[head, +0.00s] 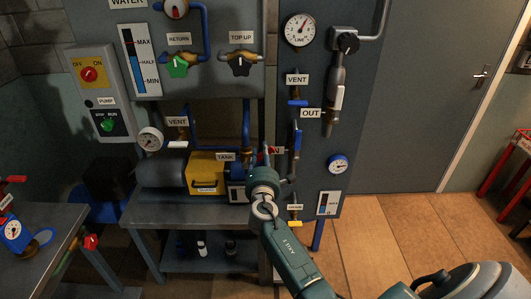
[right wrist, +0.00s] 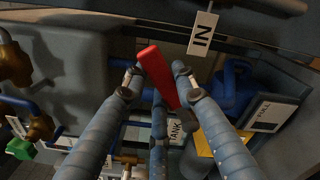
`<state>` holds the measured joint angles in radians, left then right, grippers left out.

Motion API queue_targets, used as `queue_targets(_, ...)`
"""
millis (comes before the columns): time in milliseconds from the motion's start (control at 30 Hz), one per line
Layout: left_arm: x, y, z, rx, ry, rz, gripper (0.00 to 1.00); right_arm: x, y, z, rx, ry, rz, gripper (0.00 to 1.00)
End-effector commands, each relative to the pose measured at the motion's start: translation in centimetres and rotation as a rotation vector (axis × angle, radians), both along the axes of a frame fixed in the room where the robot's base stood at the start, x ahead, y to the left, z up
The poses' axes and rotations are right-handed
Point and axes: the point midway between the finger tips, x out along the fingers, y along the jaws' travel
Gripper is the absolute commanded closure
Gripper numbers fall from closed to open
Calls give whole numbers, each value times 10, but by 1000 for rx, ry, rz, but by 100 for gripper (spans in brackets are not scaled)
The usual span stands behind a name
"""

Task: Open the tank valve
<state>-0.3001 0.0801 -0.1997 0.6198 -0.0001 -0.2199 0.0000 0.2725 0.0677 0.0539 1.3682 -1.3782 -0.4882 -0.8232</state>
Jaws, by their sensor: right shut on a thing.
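In the head view my right gripper (head: 265,160) reaches up to the pipework beside that label and hides most of the valve. Only a bit of red shows by its fingertips. My left gripper is not in view.
An IN label (right wrist: 202,33) is close above the fingers. A yellow box (head: 206,168) and a grey cylinder (head: 160,172) sit on the bench left of the gripper.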

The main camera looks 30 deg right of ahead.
Motion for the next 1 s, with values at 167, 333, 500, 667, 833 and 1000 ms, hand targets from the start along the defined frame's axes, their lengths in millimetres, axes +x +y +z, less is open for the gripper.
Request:
queue_targets(167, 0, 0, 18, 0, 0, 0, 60, 6, 7, 17, -150, 84, -1, 100)
queue_targets(333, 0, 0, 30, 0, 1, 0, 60, 12, 16, 23, -286, 169, -2, 100)
queue_targets(500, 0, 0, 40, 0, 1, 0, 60, 18, 26, 28, -425, 252, -2, 100)
queue_targets(667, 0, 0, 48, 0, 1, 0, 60, 24, 34, 31, -541, 323, -3, 100)
queue_targets(833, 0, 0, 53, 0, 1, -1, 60, 29, 43, 31, -644, 388, -4, 100)
queue_targets(1000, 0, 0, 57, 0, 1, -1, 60, 32, 49, 31, -721, 433, -4, 100)
